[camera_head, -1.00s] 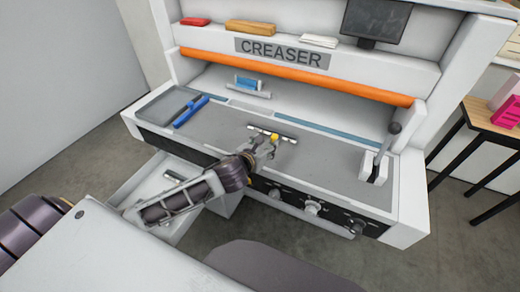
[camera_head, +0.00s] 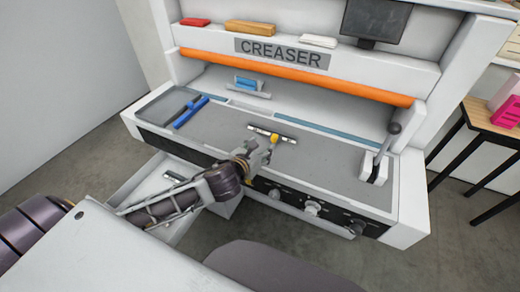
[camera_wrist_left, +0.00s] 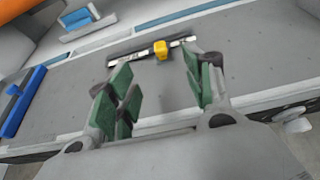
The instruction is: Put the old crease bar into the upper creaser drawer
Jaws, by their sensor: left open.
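A dark and silver bar with a yellow piece at its middle (camera_head: 258,130), which I take for the old crease bar, lies on the grey creaser bed. It also shows in the left wrist view (camera_wrist_left: 130,56), with the yellow piece between the fingers in the picture. My left gripper (camera_head: 268,147) is open and empty on the near side of the bar. Its green-padded fingers (camera_wrist_left: 158,75) seem apart from the bar. An open drawer (camera_head: 133,186) is under the creaser's left end, partly hidden by my left arm; a small dark and silver piece (camera_head: 174,176) lies in it. My right gripper is out of view.
A blue-handled tool (camera_head: 190,110) lies on the bed's left part. A blue block on a pale holder (camera_head: 248,87) is at the back. A lever (camera_head: 386,150) stands at the right end. Knobs (camera_head: 312,208) line the front.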

